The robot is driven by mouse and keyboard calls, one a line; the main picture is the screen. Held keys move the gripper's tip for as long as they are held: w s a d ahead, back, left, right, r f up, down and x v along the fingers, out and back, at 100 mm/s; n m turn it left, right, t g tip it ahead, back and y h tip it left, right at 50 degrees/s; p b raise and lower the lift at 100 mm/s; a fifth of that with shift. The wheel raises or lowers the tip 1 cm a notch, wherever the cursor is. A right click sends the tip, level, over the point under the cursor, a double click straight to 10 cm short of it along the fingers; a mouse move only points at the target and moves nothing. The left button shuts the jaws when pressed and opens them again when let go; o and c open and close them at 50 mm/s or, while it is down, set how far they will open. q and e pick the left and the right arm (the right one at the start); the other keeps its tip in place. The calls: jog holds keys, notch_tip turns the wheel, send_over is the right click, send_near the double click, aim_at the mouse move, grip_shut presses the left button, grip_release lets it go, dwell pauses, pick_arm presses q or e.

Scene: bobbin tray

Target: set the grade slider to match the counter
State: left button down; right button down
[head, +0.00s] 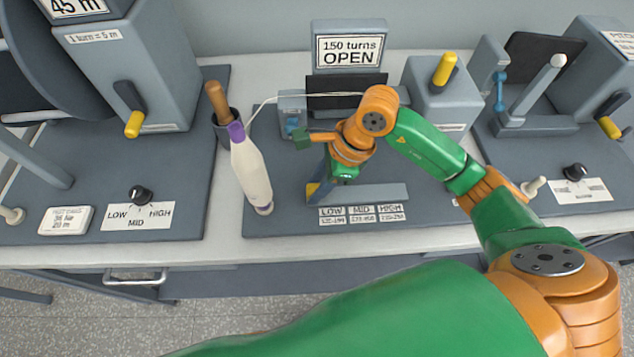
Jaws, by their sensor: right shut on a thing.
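The counter sign (349,51) at the back of the middle station reads "150 turns OPEN". The grade slider (312,190) has a yellow part at the left end of its grey track (375,193), above the LOW label (331,212). MID (361,211) and HIGH (390,210) labels follow to the right; their small number ranges are hard to read. My right gripper (318,184) reaches down at the slider and is shut on it; the wrist partly hides the fingers and the contact. My left gripper is not in view.
A pale thread passes behind my right wrist. A yellow-handled box (440,85) stands back right. Knob stations (140,194) and (575,171) flank the middle station.

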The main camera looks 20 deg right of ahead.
aim_at(334, 194)
jog(key=shift+d+f, duration=0.15)
jog(key=shift+d, duration=0.1)
jog(key=shift+s+d+b, duration=0.2)
jog(key=shift+d+b, duration=0.3)
jog(key=shift+d, duration=0.05)
jog(key=shift+s+d+b, duration=0.15)
jog(key=shift+d+b, duration=0.3)
jog(key=shift+d, duration=0.1)
jog(key=shift+s+d, duration=0.15)
jog(key=shift+d, duration=0.15)
jog(key=c, duration=0.5)
grip_release()
jog(key=shift+r, duration=0.2)
